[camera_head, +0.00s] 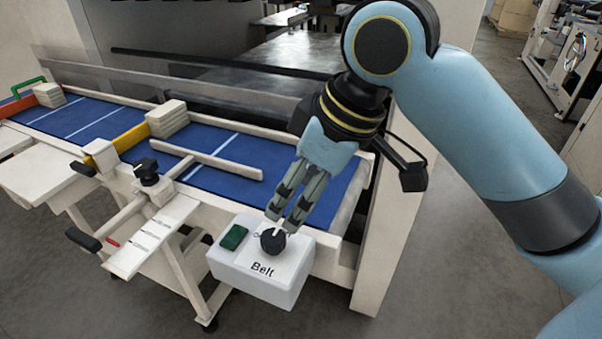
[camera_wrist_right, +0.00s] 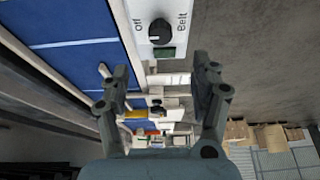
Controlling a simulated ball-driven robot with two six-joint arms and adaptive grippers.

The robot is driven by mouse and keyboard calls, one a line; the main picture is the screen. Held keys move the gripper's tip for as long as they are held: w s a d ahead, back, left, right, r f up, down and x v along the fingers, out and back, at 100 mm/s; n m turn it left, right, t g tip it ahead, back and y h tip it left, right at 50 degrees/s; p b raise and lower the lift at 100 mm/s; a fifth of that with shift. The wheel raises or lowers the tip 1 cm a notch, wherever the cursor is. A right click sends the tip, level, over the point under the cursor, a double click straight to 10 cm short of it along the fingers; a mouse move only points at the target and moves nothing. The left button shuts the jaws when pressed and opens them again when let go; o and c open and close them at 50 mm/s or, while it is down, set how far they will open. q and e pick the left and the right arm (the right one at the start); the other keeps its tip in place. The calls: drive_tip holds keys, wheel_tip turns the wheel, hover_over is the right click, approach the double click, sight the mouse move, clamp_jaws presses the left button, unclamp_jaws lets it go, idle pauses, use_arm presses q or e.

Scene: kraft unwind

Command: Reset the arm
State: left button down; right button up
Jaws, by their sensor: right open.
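My right gripper (camera_head: 292,213) is above the white belt control box (camera_head: 257,280), with its fingertips close to the black knob (camera_head: 272,240). I cannot tell from the head view whether they touch it. In the right wrist view the two fingers (camera_wrist_right: 161,75) stand apart with nothing between them. The knob (camera_wrist_right: 160,31) lies beyond the fingertips there, with the words "Off" and "Belt" on either side. A green button (camera_head: 234,237) sits beside the knob. My left gripper is in neither view.
A blue conveyor belt (camera_head: 232,176) runs behind the box, with stacks of pale blocks (camera_head: 167,118) and a yellow guide (camera_head: 115,146) on it. A black clamp knob (camera_head: 146,171) and a white scale plate (camera_head: 152,237) stand at the front. Grey floor is open at the lower right.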

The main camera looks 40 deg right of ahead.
drive_tip(key=shift+s+r, duration=0.1)
drive_tip(key=shift+r, duration=0.1)
idle(0.4)
drive_tip(key=s+d+f+m+h, duration=0.2)
drive_tip(key=s+f+m, duration=0.1)
drive_tip(key=s+f, duration=0.5)
drive_tip(key=s+d+f+g+b, duration=0.15)
drive_tip(key=f+b, duration=0.55)
drive_tip(key=f, duration=1.3)
drive_tip(key=s+d+f+b, duration=0.15)
drive_tip(key=f+b, duration=0.55)
drive_tip(key=f, duration=1.4)
drive_tip(key=s+f+g+b, duration=0.1)
drive_tip(key=s+f+b, duration=0.4)
drive_tip(key=s+f, duration=0.4)
drive_tip(key=s+f+m+b, duration=0.1)
drive_tip(key=s+f+b, duration=0.4)
drive_tip(key=s+f, duration=0.4)
wheel_tip(320, 180, down, 7)
drive_tip(key=shift+s+d+f+g+b, duration=0.2)
drive_tip(key=shift+s+d+g+b, duration=0.1)
drive_tip(key=shift+d+g, duration=0.05)
